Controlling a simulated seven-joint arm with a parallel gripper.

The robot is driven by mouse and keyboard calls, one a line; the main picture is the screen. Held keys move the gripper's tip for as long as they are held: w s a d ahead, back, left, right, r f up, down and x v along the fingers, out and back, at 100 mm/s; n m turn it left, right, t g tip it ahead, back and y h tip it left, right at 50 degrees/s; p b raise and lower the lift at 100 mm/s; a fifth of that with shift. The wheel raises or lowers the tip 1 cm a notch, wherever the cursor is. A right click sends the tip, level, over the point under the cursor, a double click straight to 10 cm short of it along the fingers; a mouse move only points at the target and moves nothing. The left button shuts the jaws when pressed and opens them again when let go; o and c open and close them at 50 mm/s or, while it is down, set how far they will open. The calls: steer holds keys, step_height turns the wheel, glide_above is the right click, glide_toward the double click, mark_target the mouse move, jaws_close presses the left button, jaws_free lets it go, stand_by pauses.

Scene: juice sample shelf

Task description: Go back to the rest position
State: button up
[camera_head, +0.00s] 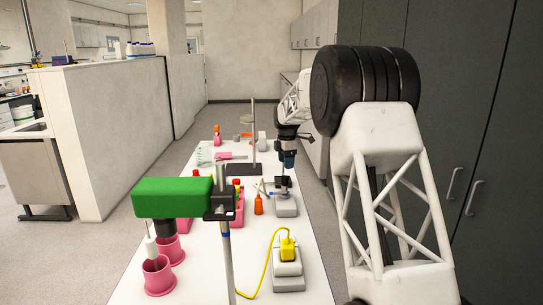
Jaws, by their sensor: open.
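My gripper (284,181) hangs at the end of my white lattice arm, right of the table's middle. It points down and is open, though its fingers are small and partly unclear. It is just above a grey device (286,207) on the white table (210,284); I cannot tell whether they touch. I see nothing held in it.
A green-headed device (172,197) on a metal stand is at front left, near pink cups (158,277). A yellow device (287,250) with a cable sits at front right. An orange bottle (258,205) stands near my gripper. Dark cabinets (480,120) line the right.

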steer(key=s+d+r+m, duration=0.2)
steer(key=s+r+m, duration=0.2)
steer(key=s, duration=0.8)
steer(key=s+d+r+m+t, duration=0.1)
steer(key=s+r+m, duration=0.25)
steer(key=s, duration=0.85)
steer(key=s+d+r+m, duration=0.25)
steer(key=s+r, duration=0.25)
steer(key=s, duration=0.7)
steer(key=s+f+m, duration=0.3)
steer(key=s, duration=0.8)
steer(key=s+d+f+m+t, duration=0.1)
steer(key=s+f+m, duration=0.2)
steer(key=s, duration=0.8)
steer(key=s+f+m, duration=0.3)
steer(key=s+m, duration=0.2)
steer(key=s, duration=0.7)
steer(key=shift+d+f+t, duration=0.3)
